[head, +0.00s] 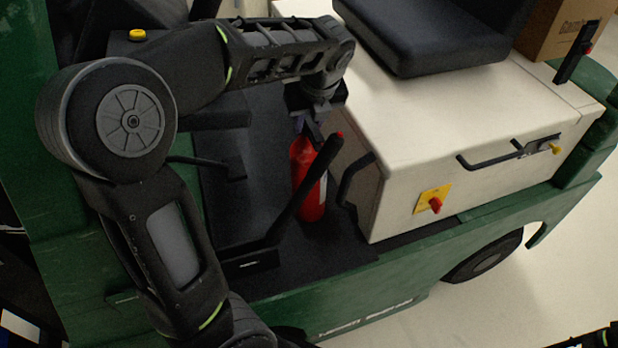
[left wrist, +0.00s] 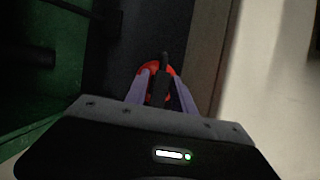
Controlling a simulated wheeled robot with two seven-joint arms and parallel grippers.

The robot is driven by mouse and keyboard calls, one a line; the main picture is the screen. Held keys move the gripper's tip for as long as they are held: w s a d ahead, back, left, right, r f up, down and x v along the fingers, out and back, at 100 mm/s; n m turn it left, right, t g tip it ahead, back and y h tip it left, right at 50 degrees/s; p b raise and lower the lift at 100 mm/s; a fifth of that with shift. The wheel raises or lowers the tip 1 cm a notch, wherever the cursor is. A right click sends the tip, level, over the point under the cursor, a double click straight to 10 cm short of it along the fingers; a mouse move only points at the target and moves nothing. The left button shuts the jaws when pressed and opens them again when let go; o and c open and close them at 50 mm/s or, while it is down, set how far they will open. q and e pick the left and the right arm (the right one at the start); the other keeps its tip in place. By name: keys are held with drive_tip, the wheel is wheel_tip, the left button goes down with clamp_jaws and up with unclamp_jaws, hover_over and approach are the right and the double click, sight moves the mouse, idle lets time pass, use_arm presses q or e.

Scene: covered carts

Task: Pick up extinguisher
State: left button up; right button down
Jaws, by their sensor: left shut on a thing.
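The red fire extinguisher (head: 311,196) stands upright on the dark floor of the green cart, beside the white seat box. A black lever with a red tip crosses in front of it in the head view. My left gripper (head: 311,138) reaches down from above and is shut on the top of the extinguisher. In the left wrist view, the two pale fingers of my left gripper (left wrist: 157,92) sit on either side of the extinguisher's black top part, with the red body (left wrist: 147,70) showing around it. My right gripper is not in view.
The white seat box (head: 400,180) with a black seat (head: 430,40) is close on the right. The black lever (head: 310,185) rises near the extinguisher. A cardboard box (head: 556,30) stands at the top right. Green cart walls (head: 40,150) are on the left.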

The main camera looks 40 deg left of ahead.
use_arm(q)
clamp_jaws()
idle(0.6)
drive_tip(key=shift+w+r, duration=0.1)
drive_tip(key=shift+r, duration=0.05)
